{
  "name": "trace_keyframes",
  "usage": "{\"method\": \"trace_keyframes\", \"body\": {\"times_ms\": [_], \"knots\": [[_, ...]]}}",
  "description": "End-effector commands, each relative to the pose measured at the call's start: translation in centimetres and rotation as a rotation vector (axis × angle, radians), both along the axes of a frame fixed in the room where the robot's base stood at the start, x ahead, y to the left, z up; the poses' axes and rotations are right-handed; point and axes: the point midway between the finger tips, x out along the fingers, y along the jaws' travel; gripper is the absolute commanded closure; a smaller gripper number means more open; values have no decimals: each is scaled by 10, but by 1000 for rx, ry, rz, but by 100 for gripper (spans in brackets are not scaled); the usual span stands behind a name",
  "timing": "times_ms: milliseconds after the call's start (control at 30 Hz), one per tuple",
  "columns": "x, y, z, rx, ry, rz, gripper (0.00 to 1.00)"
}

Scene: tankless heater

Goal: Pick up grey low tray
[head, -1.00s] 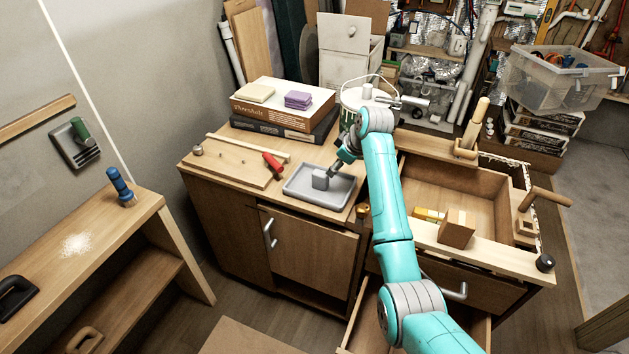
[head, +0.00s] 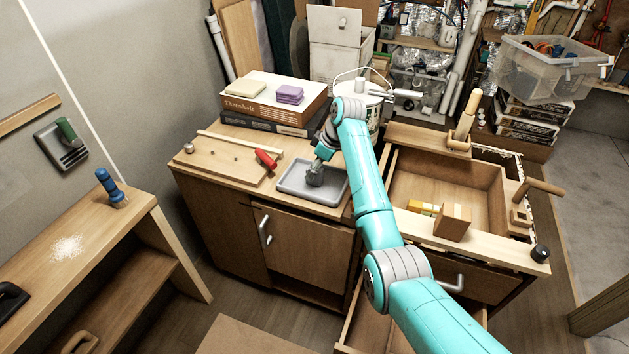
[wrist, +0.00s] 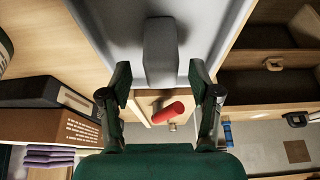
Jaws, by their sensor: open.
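The grey low tray (head: 291,182) lies flat on the cabinet top, near its front edge. A grey block stands inside it, and my gripper largely covers the block in the head view. In the wrist view the tray (wrist: 203,28) fills the upper middle, with the grey block (wrist: 160,52) rising toward the camera. My gripper (wrist: 160,86) is open, its dark green fingers apart and nothing between them. In the head view my gripper (head: 316,174) is low over the tray. I cannot tell whether it touches the tray or block.
A red-handled tool (head: 265,159) lies left of the tray on a wooden board (head: 225,163). Stacked boxes (head: 270,107) stand behind, with a white bucket (head: 372,100) nearby. An open drawer (head: 440,185) with a wooden block (head: 453,222) is to the right.

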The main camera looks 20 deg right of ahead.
Motion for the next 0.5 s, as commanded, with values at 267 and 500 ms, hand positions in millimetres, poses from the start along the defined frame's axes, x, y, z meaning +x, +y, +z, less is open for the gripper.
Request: {"method": "trace_keyframes", "body": {"times_ms": [267,500], "knots": [[5,10,-30,0,2,2,38],[6,10,-32,0,0,0,38]]}}
